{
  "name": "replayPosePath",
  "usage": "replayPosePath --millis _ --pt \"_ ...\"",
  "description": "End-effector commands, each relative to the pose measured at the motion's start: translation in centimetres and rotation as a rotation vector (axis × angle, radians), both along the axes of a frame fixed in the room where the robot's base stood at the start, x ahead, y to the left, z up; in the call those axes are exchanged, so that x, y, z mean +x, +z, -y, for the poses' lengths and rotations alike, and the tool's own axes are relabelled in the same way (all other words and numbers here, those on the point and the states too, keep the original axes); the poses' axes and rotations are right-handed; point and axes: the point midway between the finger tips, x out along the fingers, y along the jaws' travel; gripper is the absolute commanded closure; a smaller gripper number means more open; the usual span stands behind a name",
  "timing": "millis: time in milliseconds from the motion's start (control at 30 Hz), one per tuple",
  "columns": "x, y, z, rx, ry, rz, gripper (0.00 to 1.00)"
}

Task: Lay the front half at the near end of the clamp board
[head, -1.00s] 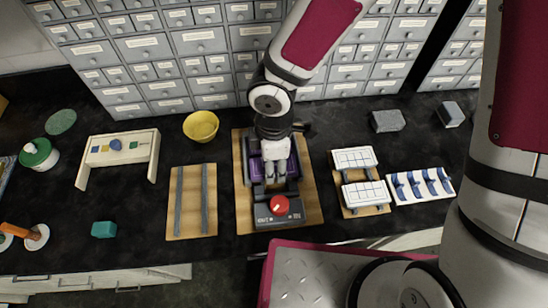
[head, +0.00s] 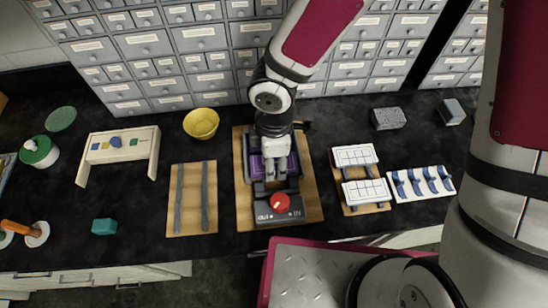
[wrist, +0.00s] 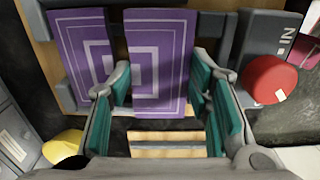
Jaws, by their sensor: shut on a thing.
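Two purple panels with pale nested-rectangle lines show in the wrist view. The front half (wrist: 158,35) is between the fingers of my gripper (wrist: 160,78). The other half (wrist: 82,50) lies beside it to the left, across a narrow gap. In the head view my gripper (head: 275,174) points down over the middle wooden clamp board (head: 309,212) and is shut on the front half, hiding much of both panels. A dark block with a red knob (head: 279,203) sits at this board's near end. Whether the front half rests on the board cannot be told.
A board with two grey rails (head: 173,222) stands to the left. A yellow bowl (head: 201,123) is behind it. Grey drawers (head: 150,47) close off the back.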

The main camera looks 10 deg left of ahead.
Motion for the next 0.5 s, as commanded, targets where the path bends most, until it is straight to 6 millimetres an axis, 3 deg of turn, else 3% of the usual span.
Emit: replayPosePath --millis 500 --pt "0.05 -0.48 -0.01 0.000 0.000 0.001 0.88"
